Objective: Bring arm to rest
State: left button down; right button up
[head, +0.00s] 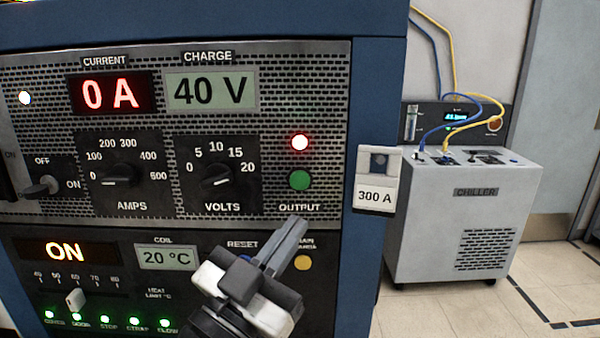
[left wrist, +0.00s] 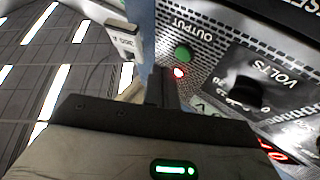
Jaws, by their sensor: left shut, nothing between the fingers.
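My left gripper (head: 284,246) is shut and empty in front of the power supply panel (head: 270,140), just below the OUTPUT label. Its fingers hide part of the panel near the RESET label. In the left wrist view the shut fingers (left wrist: 163,88) point toward the panel, near the lit red lamp (left wrist: 179,72) and the green button (left wrist: 183,53). I cannot tell whether the fingertips touch the panel. My right gripper is in neither view.
The panel reads 0 A, 40 V and coil 20 °C. AMPS knob (head: 119,178), VOLTS knob (head: 216,176), and a switch (head: 40,187) stick out. A 300 A tag (head: 376,195) hangs at the cabinet's right edge. A grey chiller (head: 460,215) with blue and yellow hoses stands right; floor beyond is clear.

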pick_arm(q)
jog(key=s+a+f+n+g+y, duration=0.1)
jog(key=a+f+n+g+y, duration=0.2)
jog(key=f, duration=0.9)
jog(key=s+a+f+n+g+y, duration=0.15)
jog(key=a+f+y, duration=0.25)
jog(key=f, duration=0.8)
jog(key=s+a+f+n+g+y, duration=0.1)
jog(key=s+a+f+g, duration=0.1)
jog(key=s+f, duration=0.3)
jog(key=s+a+f+n+g+y, duration=0.1)
jog(key=s+a+f, duration=0.3)
jog(key=f, duration=0.7)
jog(key=shift+s+a+f+g+y, duration=0.2)
jog(key=shift+s+a+g+y, duration=0.2)
jog(key=shift+s+g+y, duration=0.35)
jog(key=shift+d, duration=0.1)
